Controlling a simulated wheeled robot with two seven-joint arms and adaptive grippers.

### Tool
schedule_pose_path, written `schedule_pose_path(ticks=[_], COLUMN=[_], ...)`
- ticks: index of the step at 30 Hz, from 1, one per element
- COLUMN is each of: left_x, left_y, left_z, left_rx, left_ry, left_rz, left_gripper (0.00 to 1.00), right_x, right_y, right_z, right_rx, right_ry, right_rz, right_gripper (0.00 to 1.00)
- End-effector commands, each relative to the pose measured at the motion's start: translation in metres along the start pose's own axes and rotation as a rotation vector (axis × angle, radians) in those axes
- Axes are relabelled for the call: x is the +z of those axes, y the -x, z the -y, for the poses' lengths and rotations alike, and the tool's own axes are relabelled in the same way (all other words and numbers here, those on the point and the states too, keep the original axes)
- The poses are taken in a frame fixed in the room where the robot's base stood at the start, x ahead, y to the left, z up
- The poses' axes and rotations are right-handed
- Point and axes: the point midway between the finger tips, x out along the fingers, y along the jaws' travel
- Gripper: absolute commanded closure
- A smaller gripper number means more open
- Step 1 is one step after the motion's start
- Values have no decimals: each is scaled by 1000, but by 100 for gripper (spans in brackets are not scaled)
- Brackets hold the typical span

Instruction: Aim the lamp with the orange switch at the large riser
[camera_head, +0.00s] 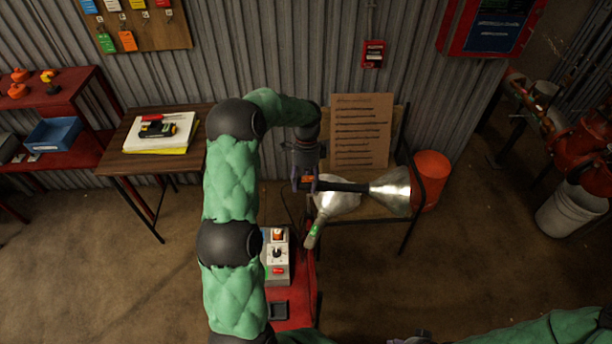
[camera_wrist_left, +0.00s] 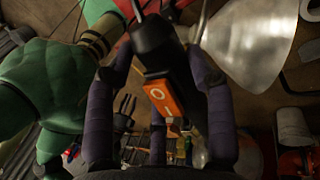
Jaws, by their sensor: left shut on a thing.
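My left gripper (camera_head: 306,183) is shut on the black handle of the lamp with the orange switch (camera_head: 345,187). The lamp is held roughly level, its silvery shade (camera_head: 392,190) pointing right in the head view. In the left wrist view the orange switch (camera_wrist_left: 162,97) shows between the fingers, and the shade (camera_wrist_left: 250,42) is at upper right. A second lamp with a green switch (camera_head: 314,230) is just below, its shade partly behind the held lamp. Red riser pipework (camera_head: 590,145) stands at the far right; which part is the large riser is unclear. My right gripper is not clearly visible at the bottom edge.
A grey control box (camera_head: 277,258) sits on a red stand (camera_head: 302,300). An orange bucket (camera_head: 432,178) stands right of the chair with a cardboard sign (camera_head: 362,130). A white bucket (camera_head: 566,215) is below the pipes. Floor between is clear. A wooden table (camera_head: 135,160) is left.

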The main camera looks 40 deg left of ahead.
Motion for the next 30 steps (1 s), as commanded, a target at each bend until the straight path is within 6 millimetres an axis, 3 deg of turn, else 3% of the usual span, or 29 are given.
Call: schedule_pose_path(ticks=[1, 15, 30], left_x=[7, 4, 2], left_y=[7, 2, 0], left_z=[0, -11, -13], left_rx=[-11, -14, -14], left_ry=[47, 343, 416], left_rz=[-7, -105, -129], left_gripper=[100, 100, 100], right_x=[0, 1, 1], right_y=[8, 29, 33], right_z=[3, 10, 12], right_rx=[0, 0, 0], right_ry=[0, 0, 0], right_rz=[0, 0, 0], right_gripper=[60, 60, 60])
